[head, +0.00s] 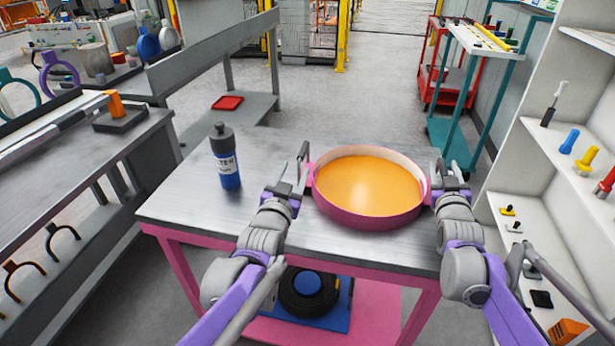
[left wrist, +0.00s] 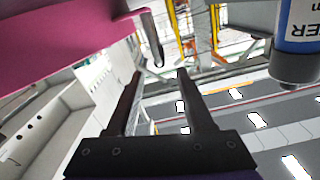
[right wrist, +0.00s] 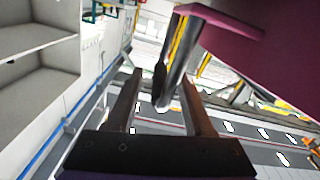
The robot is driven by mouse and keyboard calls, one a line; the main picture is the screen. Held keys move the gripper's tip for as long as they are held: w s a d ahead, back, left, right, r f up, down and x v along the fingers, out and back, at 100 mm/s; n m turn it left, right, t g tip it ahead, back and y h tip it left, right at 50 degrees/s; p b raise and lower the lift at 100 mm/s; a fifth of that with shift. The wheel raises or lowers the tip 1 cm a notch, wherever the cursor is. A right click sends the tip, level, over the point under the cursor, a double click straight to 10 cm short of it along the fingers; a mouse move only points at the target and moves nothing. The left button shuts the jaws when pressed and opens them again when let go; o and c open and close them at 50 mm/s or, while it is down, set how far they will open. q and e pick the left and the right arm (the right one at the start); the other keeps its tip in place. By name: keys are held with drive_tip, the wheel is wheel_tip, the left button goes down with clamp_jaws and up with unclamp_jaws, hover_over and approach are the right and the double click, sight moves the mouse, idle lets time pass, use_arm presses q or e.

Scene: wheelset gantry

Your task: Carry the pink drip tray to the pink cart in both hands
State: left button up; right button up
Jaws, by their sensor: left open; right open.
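The pink drip tray (head: 368,218) is round, with an orange surface inside. It appears level on the grey top of the pink-framed cart (head: 200,200). My left gripper (head: 302,163) is at the tray's left side, open; in the left wrist view a metal bar handle (left wrist: 152,40) by the pink wall shows near its fingertips (left wrist: 160,72). My right gripper (head: 446,176) is at the right side, open; in the right wrist view a similar bar (right wrist: 178,65) comes down between or just beyond its fingertips (right wrist: 162,78). Contact with either handle cannot be told.
A blue bottle with a dark cap (head: 225,160) stands on the cart top, left of the tray. A blue and black item (head: 310,292) is on the lower shelf. A grey workbench (head: 70,170) is at left, white shelving (head: 560,140) at right. Open floor (head: 330,100) lies beyond.

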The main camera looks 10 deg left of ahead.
drive_tip(key=shift+s, duration=0.2)
use_arm(q)
drive_tip(key=shift+s, duration=1.05)
use_arm(e)
drive_tip(key=s, duration=1.1)
drive_tip(key=shift+s, duration=0.3)
